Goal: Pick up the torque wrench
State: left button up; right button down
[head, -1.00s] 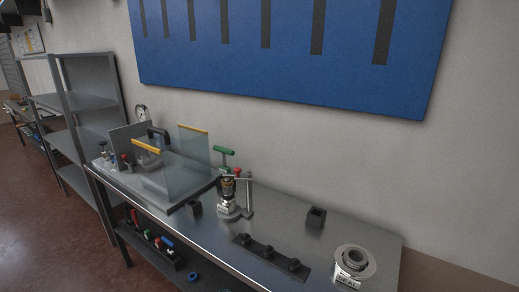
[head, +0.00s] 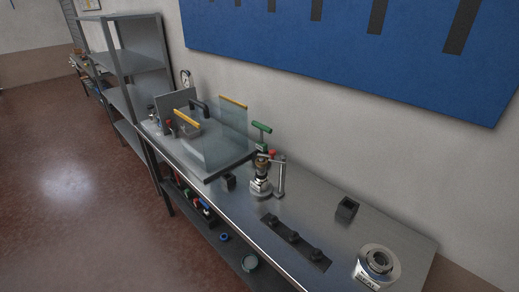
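I cannot clearly pick out a torque wrench in the head view. A green T-shaped handle (head: 262,128) stands up behind a small metal fixture (head: 261,177) on the steel bench (head: 335,264). I cannot tell whether this handle belongs to a wrench. Several small coloured tools (head: 194,197) are on the shelf under the bench, too small to identify. Neither of my grippers is in view.
A clear-walled box with yellow edges (head: 233,122) stands on the bench. A black rail with knobs (head: 293,240), a small black holder (head: 347,208) and a round labelled fixture (head: 378,262) are nearer. Grey shelving (head: 139,61) stands beyond. The floor at left (head: 70,190) is open.

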aim_at(261, 145)
jog(key=i+j+z, duration=0.3)
jog(key=j+z, duration=0.15)
jog(key=i+j+z, duration=0.2)
jog(key=j+z, duration=0.2)
jog(key=i+j+z, duration=0.1)
jog(key=j+z, duration=0.35)
jog(key=j, duration=0.2)
jog(key=j+z, duration=0.4)
jog(key=j, duration=0.2)
jog(key=j+z, duration=0.45)
jog(key=j, duration=0.15)
jog(key=k, duration=0.05)
